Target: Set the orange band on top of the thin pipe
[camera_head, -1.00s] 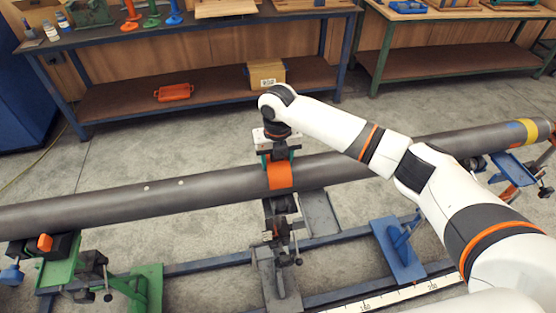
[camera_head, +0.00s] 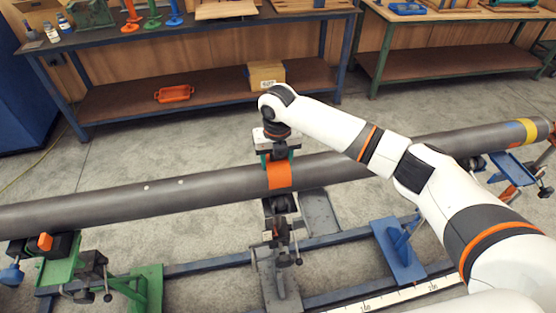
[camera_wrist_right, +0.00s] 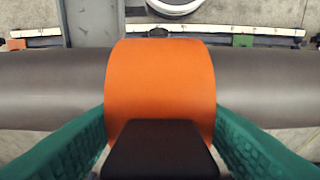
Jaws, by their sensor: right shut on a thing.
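The orange band (camera_head: 279,175) lies over the top of the long grey pipe (camera_head: 205,189), near the middle of its length. In the right wrist view the band (camera_wrist_right: 160,75) curves across the pipe (camera_wrist_right: 50,88), on its upper side. My right gripper (camera_head: 279,160) is above the band, pointing down, and shut on it. Its green fingers (camera_wrist_right: 160,140) stand on either side of the band in the wrist view. Where the fingertips meet the band's edges is partly hidden by the dark block between them. My left gripper is not in view.
The pipe rests on a green stand (camera_head: 60,262) at the left, a grey stand (camera_head: 280,265) in the middle and a blue stand (camera_head: 400,250) at the right. A yellow band (camera_head: 523,131) marks the pipe's right end. Workbenches stand behind, with clear floor between.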

